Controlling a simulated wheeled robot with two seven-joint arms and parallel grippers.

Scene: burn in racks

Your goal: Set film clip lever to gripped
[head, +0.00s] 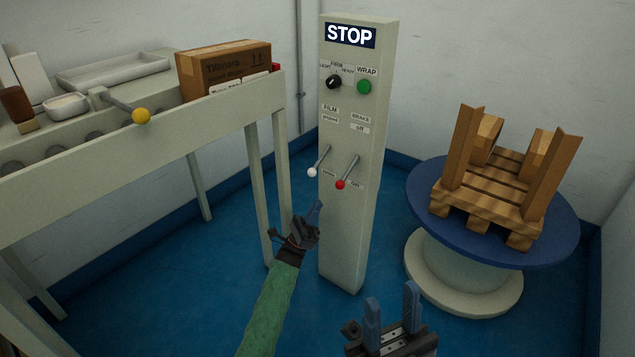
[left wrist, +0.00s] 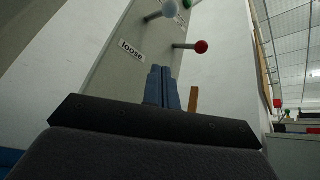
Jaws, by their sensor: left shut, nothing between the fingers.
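The film clip lever (head: 318,163) on the control post has a white knob and slants down toward the lower label. In the left wrist view its white knob (left wrist: 169,11) shows at the top, with the "loose" label (left wrist: 131,50) below and left of it. The "gripped" label (head: 330,119) sits above the lever. My left gripper (head: 315,208) is shut and empty, below the white knob and apart from it; its blue fingertips (left wrist: 161,72) are together in the left wrist view. My right gripper (head: 392,298) is open and empty at the lower right.
The red-knobbed brake lever (head: 349,170) is close on the right of the film lever. The post (head: 348,235) also carries a black selector (head: 333,82) and green button (head: 364,87). A conveyor table (head: 222,125) stands left. A turntable (head: 550,243) with a wooden pallet (head: 490,190) stands right.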

